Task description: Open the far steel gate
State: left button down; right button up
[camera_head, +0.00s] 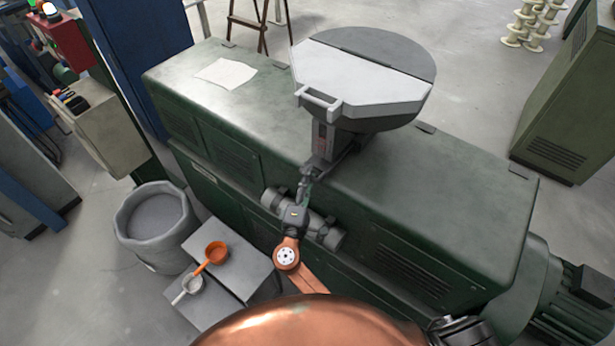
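A round grey hopper stands on the green machine. A light steel plate (358,82) with a bar handle (319,101) at its near left edge covers the hopper's front part. A darker grey half-round surface (382,48) shows behind it. I cannot tell for sure which part is the far steel gate.
The green machine (440,200) fills the middle, with a paper sheet (225,73) on top. A green cabinet (565,110) stands right. Open floor lies behind.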

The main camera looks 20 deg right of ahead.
grip_shut()
dwell(0.5)
jog(key=shift+s+a+b, duration=0.65)
jog(key=shift+a+b, duration=0.1)
jog(key=shift+a, duration=0.05)
jog(key=shift+o, duration=0.2)
grip_release()
